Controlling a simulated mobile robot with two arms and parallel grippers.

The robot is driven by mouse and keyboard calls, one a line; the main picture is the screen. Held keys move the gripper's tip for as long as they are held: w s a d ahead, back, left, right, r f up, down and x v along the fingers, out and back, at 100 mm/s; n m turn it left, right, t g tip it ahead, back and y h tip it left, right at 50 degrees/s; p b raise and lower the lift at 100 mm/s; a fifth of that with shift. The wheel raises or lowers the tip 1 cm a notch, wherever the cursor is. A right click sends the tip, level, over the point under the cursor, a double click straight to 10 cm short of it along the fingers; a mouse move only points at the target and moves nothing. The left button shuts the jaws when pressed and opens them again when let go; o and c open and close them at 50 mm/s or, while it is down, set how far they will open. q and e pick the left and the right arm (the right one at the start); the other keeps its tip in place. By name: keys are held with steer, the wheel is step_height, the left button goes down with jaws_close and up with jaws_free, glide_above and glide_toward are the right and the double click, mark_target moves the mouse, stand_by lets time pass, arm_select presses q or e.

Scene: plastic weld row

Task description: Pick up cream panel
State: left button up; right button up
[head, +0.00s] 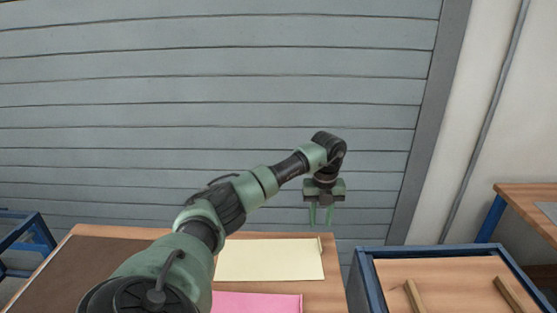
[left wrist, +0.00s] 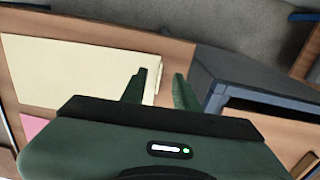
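The cream panel (head: 270,260) lies flat on the wooden table, toward its right side. It also shows in the left wrist view (left wrist: 75,75), left of the fingers. My left gripper (head: 321,222) points down above the panel's back right corner area, with its two green fingers apart and nothing between them. In the left wrist view the open fingers (left wrist: 158,88) show near the panel's edge, and the gripper body hides part of the panel. My right gripper is not in view.
A pink panel (head: 258,303) lies in front of the cream one. A dark brown mat or board (head: 75,270) covers the table's left. A blue-framed crate or cart (head: 363,283) holding wooden strips stands right of the table. Another wooden table (head: 527,205) stands at far right.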

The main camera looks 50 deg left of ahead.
arm_select(q)
steer(key=shift+s+d+f, duration=0.1)
steer(key=shift+f, duration=0.4)
steer(key=shift+s+d+f, duration=0.1)
steer(key=shift+f, duration=0.25)
steer(key=f, duration=0.2)
steer(key=f+p, duration=0.1)
steer(key=f, duration=0.1)
steer(key=shift+w, duration=0.2)
steer(key=shift+f, duration=0.35)
steer(key=c, duration=0.6)
jaws_close()
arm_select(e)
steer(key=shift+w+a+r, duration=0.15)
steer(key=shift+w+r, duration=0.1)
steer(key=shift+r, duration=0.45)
